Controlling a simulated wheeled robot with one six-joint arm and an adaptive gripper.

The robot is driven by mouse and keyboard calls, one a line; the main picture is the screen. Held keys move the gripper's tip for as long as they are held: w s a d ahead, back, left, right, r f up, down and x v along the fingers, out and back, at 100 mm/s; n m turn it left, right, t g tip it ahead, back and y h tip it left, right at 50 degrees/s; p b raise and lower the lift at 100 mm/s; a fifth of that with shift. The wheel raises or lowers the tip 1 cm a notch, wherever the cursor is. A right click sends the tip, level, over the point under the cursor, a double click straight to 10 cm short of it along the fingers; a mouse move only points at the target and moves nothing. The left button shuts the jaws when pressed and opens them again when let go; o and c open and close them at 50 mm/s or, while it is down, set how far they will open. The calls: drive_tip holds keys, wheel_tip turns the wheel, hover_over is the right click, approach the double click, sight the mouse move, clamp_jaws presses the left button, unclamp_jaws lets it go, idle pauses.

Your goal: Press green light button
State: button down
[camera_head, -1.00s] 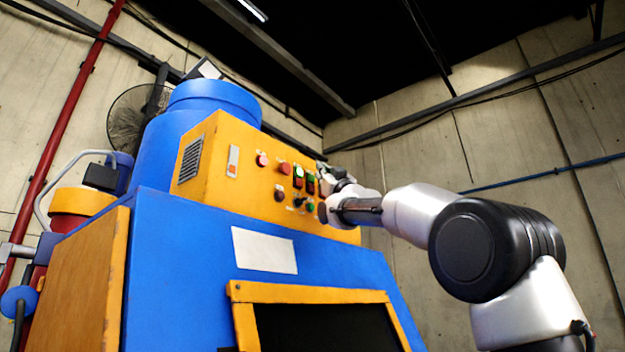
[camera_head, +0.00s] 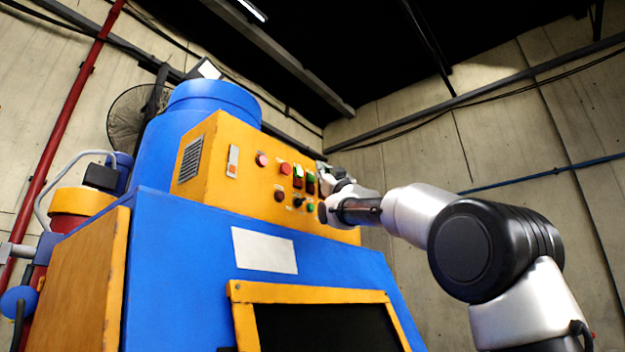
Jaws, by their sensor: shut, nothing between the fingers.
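The yellow control box (camera_head: 225,190) on the blue machine carries several buttons and switches. A lit green button (camera_head: 298,172) sits in its upper row, with a dark green one (camera_head: 310,178) just to its right. A small round green button (camera_head: 310,208) sits in the lower row. My gripper (camera_head: 323,170) is shut and empty, at the right end of the panel, just right of the dark green button. It is small in the picture; I cannot tell whether it touches the panel. The arm's wrist hides the panel's right part.
Red buttons (camera_head: 285,168) and a black knob (camera_head: 298,202) sit close to the green ones. The blue machine body (camera_head: 180,260) with a yellow-framed dark opening (camera_head: 325,325) lies below the panel. Free air lies above and right of the arm.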

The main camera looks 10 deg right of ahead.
drive_tip(key=shift+w+a, duration=0.25)
drive_tip(key=shift+w+a, duration=0.25)
drive_tip(key=shift+w, duration=0.15)
idle(0.8)
drive_tip(key=shift+s, duration=0.1)
drive_tip(key=shift+s+d, duration=0.5)
drive_tip(key=shift+s, duration=0.1)
drive_tip(key=shift+s, duration=0.1)
drive_tip(key=s+d, duration=0.1)
drive_tip(key=s, duration=0.1)
drive_tip(key=s+d, duration=0.2)
idle(0.5)
idle(0.7)
